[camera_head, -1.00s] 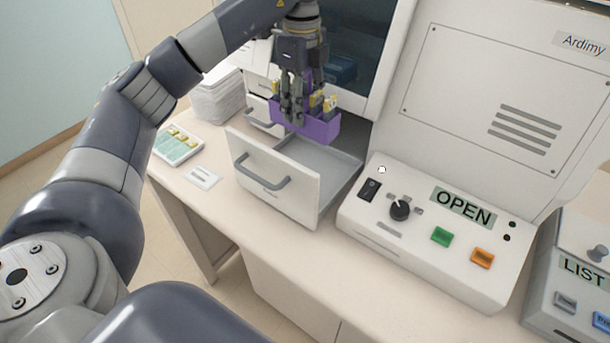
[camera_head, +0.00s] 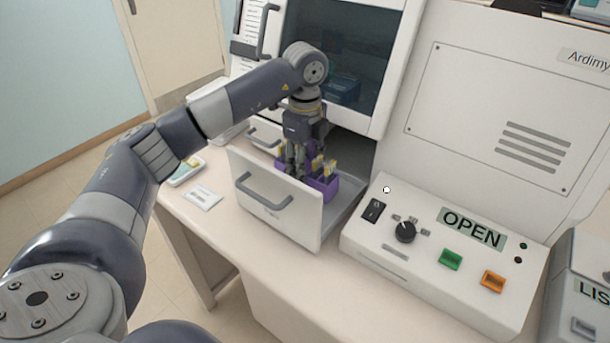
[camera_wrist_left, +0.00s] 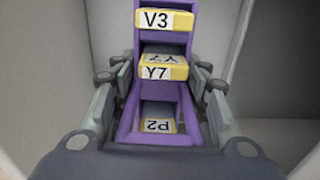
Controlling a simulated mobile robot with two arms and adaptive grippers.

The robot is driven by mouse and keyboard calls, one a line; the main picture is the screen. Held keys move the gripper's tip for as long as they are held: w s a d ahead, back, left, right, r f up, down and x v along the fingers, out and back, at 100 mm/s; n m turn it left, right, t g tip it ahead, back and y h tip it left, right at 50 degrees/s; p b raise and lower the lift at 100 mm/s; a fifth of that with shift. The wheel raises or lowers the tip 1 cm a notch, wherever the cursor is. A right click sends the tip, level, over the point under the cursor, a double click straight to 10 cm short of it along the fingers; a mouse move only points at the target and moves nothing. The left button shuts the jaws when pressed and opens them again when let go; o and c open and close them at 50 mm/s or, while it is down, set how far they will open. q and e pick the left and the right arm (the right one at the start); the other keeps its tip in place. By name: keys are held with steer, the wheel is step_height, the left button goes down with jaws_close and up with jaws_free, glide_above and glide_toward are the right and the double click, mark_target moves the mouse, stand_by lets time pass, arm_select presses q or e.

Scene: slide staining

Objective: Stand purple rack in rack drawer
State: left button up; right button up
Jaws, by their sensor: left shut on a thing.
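The purple rack (camera_head: 328,188) is inside the open rack drawer (camera_head: 275,205), behind its white front panel; it looks upright. I cannot tell whether it touches the drawer floor. It holds several yellow-topped slides. My left gripper (camera_head: 296,170) points down from above and is shut on the rack. In the left wrist view the purple rack (camera_wrist_left: 183,109) lies between the two fingers, with labels V3, Y7 and P2 readable on the slides. My right gripper is not in view.
A control box (camera_head: 440,250) with a knob, OPEN label and coloured buttons stands right of the drawer. A dark-windowed cabinet (camera_head: 345,60) rises behind. A slide tray (camera_head: 186,170) and a white card (camera_head: 203,196) lie left of the drawer. Bare drawer floor shows right of the rack.

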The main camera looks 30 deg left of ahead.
arm_select(q)
step_height(320, 180, down, 3)
steer(key=shift+s+p, duration=0.1)
steer(key=shift+p, duration=0.3)
steer(key=shift+f, duration=0.1)
steer(key=o, duration=1.2)
steer(key=shift+f, duration=0.1)
step_height(320, 180, up, 11)
steer(key=shift+d+f+b, duration=0.1)
steer(key=shift+b, duration=0.9)
steer(key=shift+r, duration=0.7)
